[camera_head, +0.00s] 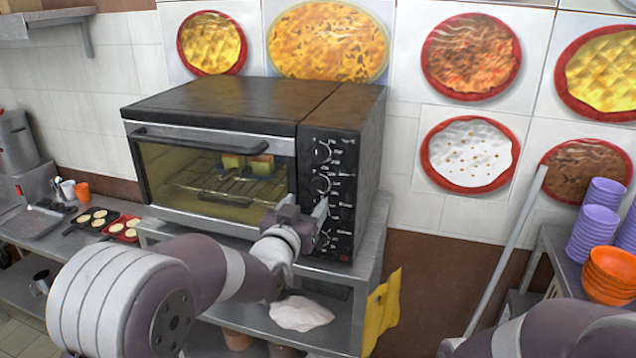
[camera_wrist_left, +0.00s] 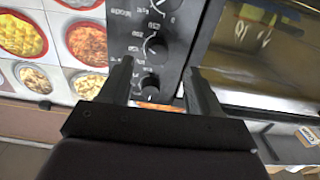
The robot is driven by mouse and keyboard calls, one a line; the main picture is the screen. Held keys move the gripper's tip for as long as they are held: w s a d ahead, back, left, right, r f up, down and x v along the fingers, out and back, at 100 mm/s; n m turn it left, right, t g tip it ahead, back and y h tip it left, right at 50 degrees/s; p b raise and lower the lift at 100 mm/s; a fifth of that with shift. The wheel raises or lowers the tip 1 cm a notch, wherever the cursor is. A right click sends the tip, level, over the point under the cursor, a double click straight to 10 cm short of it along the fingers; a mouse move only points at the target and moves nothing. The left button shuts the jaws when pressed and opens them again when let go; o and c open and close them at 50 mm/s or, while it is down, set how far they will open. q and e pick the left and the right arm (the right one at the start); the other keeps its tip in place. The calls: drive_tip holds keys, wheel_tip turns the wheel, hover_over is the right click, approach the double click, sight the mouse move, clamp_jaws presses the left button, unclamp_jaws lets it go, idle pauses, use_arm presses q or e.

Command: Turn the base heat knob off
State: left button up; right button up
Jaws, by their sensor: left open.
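The oven's dark control panel (camera_head: 342,150) carries a column of round knobs to the right of the glass door. The top knob (camera_head: 322,152) and middle knob (camera_head: 320,183) show in the head view. The lowest knob (camera_wrist_left: 150,84) shows in the left wrist view, pointer roughly vertical; my gripper partly hides that area in the head view. Labels are too small to read, so I cannot confirm which knob is base heat. My left gripper (camera_head: 304,208) is open in front of the lower panel, its fingers on either side of the lowest knob. Contact is not clear. My right gripper is out of view.
The oven (camera_head: 225,105) stands on a metal shelf unit, with food on a rack behind its closed door. A yellow cloth (camera_head: 382,312) hangs at the right. Purple cups (camera_head: 592,222) and orange bowls (camera_head: 610,272) stand far right.

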sight(317, 190)
use_arm(q)
drive_tip(key=x, duration=0.1)
drive_tip(key=p+x, duration=0.1)
drive_tip(key=x, duration=0.1)
drive_tip(key=p+x, duration=0.1)
drive_tip(key=shift+w+d+r, duration=0.25)
drive_tip(key=shift+d+r, duration=0.1)
drive_tip(key=shift+d, duration=0.05)
drive_tip(key=shift+w+f, duration=0.1)
drive_tip(key=shift+w, duration=0.3)
drive_tip(key=shift+w+f, duration=0.2)
drive_tip(key=shift+w, duration=0.15)
drive_tip(key=shift+s, duration=0.1)
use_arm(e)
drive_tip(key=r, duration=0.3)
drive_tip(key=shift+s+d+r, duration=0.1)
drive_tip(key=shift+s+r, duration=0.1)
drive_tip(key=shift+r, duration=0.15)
use_arm(q)
drive_tip(key=shift+d, duration=0.1)
drive_tip(key=c, duration=1)
drive_tip(key=shift+c, duration=0.2)
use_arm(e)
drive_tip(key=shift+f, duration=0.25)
